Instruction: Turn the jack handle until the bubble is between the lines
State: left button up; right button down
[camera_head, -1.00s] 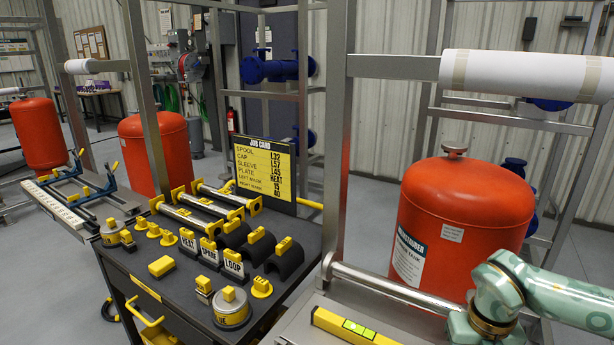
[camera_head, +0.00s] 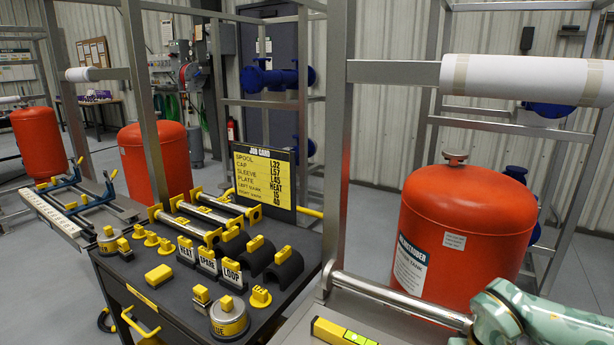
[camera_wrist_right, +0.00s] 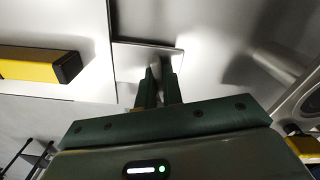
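A yellow spirit level (camera_head: 343,333) with a green vial lies at the bottom edge of the head view, cut off by the frame. I cannot make out where its bubble sits against the lines. A yellow bar with a black end, apparently the level, also shows in the right wrist view (camera_wrist_right: 40,65). My right gripper (camera_wrist_right: 159,68) points at a small grey plate (camera_wrist_right: 135,58). Its two dark fingers are close together; whether anything is between them is unclear. I cannot identify the jack handle in either view. My left gripper is out of view.
A silver pipe (camera_head: 400,294) runs beside the level towards my right arm. A red tank (camera_head: 462,225) stands behind it. A dark cart (camera_head: 165,300) with yellow-handled parts and a job card (camera_head: 264,177) stands to the left. A metal post (camera_head: 336,150) rises between them.

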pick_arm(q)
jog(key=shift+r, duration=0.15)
pick_arm(e)
jog(key=shift+r+m+p, duration=0.15)
jog(key=shift+m+p, duration=0.45)
jog(key=shift+m, duration=0.2)
jog(key=shift+m+p, duration=0.4)
jog(key=shift+m, duration=0.4)
jog(key=c, duration=1.5)
grip_release()
jog(key=shift+c, duration=0.2)
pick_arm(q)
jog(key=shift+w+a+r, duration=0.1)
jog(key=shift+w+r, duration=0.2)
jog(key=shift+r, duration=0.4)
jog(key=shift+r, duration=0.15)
pick_arm(e)
notch_tip(320, 180, up, 7)
jog(key=p, duration=0.6)
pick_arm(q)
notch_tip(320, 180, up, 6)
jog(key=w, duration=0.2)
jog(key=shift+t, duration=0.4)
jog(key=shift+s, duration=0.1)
